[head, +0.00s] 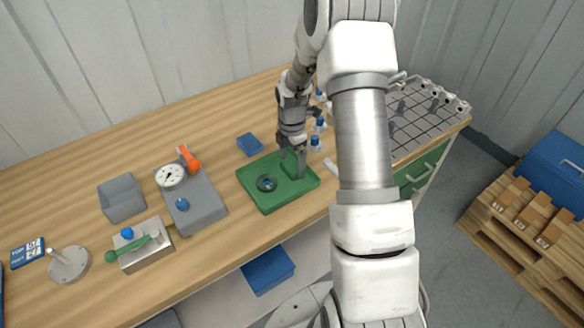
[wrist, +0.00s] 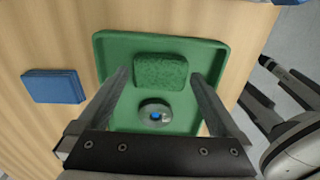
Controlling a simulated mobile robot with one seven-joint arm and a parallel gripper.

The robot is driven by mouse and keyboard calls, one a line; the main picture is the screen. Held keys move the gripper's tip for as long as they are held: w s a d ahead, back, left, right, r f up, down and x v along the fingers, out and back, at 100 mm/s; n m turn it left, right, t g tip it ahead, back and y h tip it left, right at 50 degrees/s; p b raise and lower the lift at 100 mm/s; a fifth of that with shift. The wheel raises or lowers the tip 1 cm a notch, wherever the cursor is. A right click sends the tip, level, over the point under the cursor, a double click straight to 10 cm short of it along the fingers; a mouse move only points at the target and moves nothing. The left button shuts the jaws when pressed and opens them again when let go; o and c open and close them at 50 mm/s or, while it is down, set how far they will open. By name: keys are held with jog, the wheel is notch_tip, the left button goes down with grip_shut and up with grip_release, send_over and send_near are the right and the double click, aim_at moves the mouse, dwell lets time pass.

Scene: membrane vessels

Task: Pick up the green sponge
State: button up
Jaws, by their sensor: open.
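The green sponge (wrist: 160,72) lies in the upper middle of a green tray (wrist: 215,52) in the wrist view. It is a rough-textured block, a little darker than the tray. In the head view the sponge (head: 292,163) is partly hidden by my gripper. My gripper (head: 293,165) is over the right half of the tray (head: 262,204), pointing down. In the wrist view my gripper (wrist: 160,80) is open, with one finger on each side of the sponge and nothing held. I cannot tell how far above the tray the fingertips are.
A round grey part with a blue centre (wrist: 155,113) lies in the tray near the sponge. A blue block (wrist: 54,86) lies left of the tray. A gauge fixture (head: 172,177) stands further left. Small blue-topped items (head: 319,125) stand behind my gripper.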

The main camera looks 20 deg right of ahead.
aim_at(292, 165)
jog(key=shift+f, duration=0.25)
jog(key=c, duration=1.1)
jog(key=shift+r, duration=0.55)
notch_tip(292, 165, up, 3)
jog(key=shift+f, duration=0.15)
jog(key=s+d+r, duration=0.3)
jog(key=s+d, duration=0.1)
jog(key=s+d+r, duration=0.4)
jog(key=shift+d+r, duration=0.15)
jog(key=shift+d, duration=0.05)
